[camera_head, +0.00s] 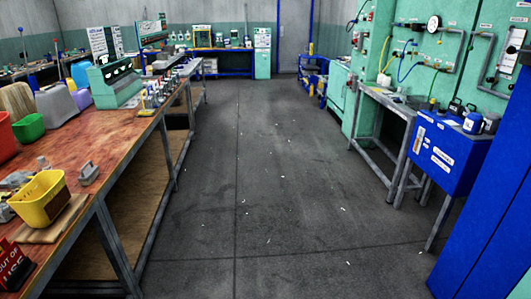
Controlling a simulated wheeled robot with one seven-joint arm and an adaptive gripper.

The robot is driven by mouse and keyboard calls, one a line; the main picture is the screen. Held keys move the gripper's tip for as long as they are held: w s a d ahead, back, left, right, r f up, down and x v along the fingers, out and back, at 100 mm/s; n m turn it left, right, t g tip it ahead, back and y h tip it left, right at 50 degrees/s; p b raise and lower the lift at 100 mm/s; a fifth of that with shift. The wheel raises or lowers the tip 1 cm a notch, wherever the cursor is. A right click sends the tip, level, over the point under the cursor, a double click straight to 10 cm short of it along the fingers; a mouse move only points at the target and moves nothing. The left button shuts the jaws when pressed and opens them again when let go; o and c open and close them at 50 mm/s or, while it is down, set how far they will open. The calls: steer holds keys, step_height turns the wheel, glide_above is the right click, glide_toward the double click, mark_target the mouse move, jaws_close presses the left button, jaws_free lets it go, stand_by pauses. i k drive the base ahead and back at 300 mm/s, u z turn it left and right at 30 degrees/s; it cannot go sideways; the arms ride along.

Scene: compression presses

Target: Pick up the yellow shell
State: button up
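A yellow open-topped, shell-like bin (40,199) stands on a small wooden board (62,223) near the front edge of the long workbench at the left. It is the largest yellow thing in view; I cannot tell for sure that it is the yellow shell. Smaller yellow items show farther back, too small to make out. My gripper is not in view, so its state and its distance from the bin do not show.
The workbench (125,150) also holds a grey block (88,173), a green bowl (29,128), a red bin cut by the left edge, and a green machine (115,84). A blue cabinet (446,150) stands at the right. The grey floor (265,180) between is clear except for small white scraps.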

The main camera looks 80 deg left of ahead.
mark_target(39, 208)
steer(key=k, duration=0.1)
steer(key=u, duration=4.95)
steer(key=k, duration=1.4)
steer(key=z, duration=0.5)
steer(key=i, duration=1)
steer(key=z, duration=0.4)
